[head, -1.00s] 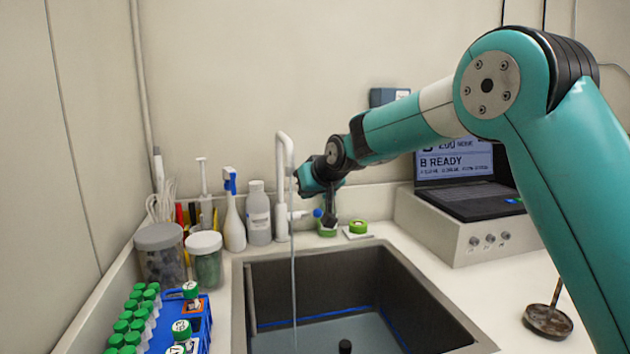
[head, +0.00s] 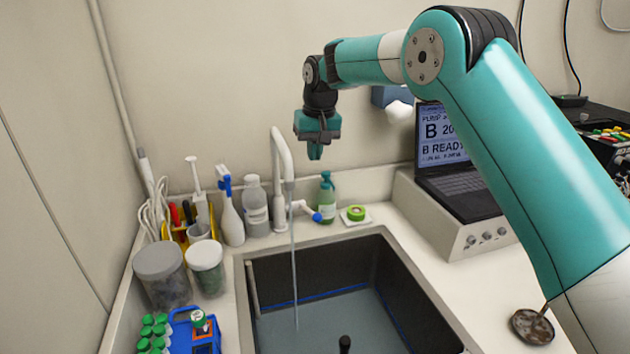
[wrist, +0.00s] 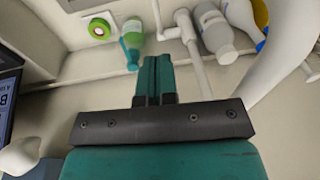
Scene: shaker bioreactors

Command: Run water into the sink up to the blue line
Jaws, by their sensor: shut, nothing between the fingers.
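The sink (head: 380,262) is dark, with a blue line (head: 335,291) along its inner walls. Water (head: 330,325) covers its floor, its surface close to the blue line; I cannot tell whether any gap is left. The white faucet (head: 279,170) stands behind the sink, and a thin stream (head: 294,265) runs from it into the water. Its side lever has a blue tip (head: 317,217). My gripper (head: 315,152) is shut and empty, pointing down, above and apart from the lever. In the wrist view its closed fingers (wrist: 153,70) show, with the faucet (wrist: 193,50) beyond.
A green soap bottle (head: 326,200) and a green tape roll (head: 356,213) stand right of the lever. Bottles, jars (head: 162,275) and a blue tube rack (head: 195,335) are on the left. A laptop (head: 455,180) sits on a box at the right. Space around my gripper is clear.

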